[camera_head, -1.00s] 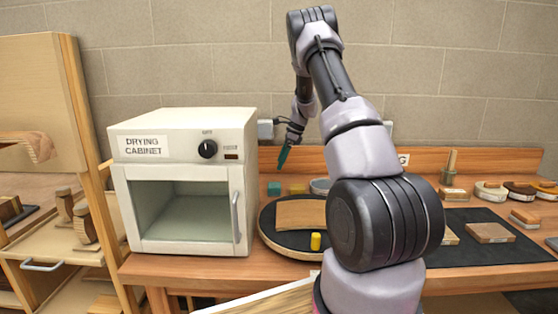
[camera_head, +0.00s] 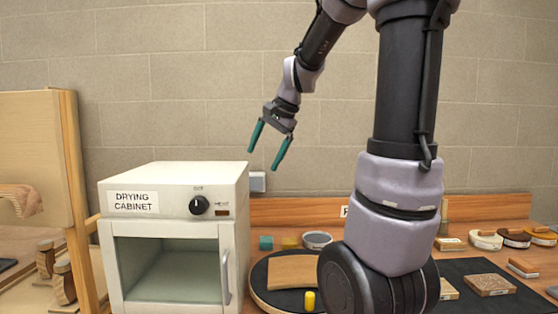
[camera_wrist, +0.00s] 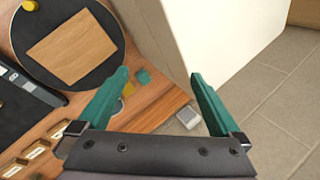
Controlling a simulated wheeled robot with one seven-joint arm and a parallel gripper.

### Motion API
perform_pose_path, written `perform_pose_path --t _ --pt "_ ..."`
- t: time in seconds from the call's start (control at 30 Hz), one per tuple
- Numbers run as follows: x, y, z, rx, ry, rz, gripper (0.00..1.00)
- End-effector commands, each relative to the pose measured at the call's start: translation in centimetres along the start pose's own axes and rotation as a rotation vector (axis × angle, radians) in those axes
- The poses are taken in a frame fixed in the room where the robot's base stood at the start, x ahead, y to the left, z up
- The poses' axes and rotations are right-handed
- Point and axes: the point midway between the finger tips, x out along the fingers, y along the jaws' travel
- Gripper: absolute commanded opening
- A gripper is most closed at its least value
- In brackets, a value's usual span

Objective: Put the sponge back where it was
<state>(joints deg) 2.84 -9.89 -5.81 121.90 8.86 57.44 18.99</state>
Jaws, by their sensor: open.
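My gripper (camera_head: 263,158) is open and empty, high above the bench and the cabinet's right side. Its teal fingers stand wide apart in the wrist view (camera_wrist: 158,76), touching nothing.
The drying cabinet (camera_head: 170,185) stands at left, its chamber looking empty. A round black turntable (camera_head: 262,290) carries a wooden sheet (camera_head: 290,270) and a yellow cylinder (camera_head: 310,300). A grey bowl (camera_head: 317,240) sits behind it. Wooden blocks and brushes (camera_head: 487,240) lie at right.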

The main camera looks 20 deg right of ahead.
Motion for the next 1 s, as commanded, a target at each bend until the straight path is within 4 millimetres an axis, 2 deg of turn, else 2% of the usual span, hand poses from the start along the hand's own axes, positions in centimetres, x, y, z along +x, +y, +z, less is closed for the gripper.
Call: perform_pose_path --t 0.03,0.2,0.4,0.5,0.7,1.0 --pt "-1.3 0.7 1.6 -0.061 0.017 -0.015 1.0" --pt "-4.0 3.7 5.8 -0.267 0.076 -0.038 1.0" --pt "-6.0 7.5 9.9 -0.493 0.154 -0.054 1.0" --pt "-6.3 9.1 11.2 -0.577 0.186 -0.055 1.0" --pt "-6.5 10.6 12.3 -0.659 0.219 -0.053 1.0" --pt "-6.5 10.7 12.4 -0.666 0.221 -0.052 1.0"
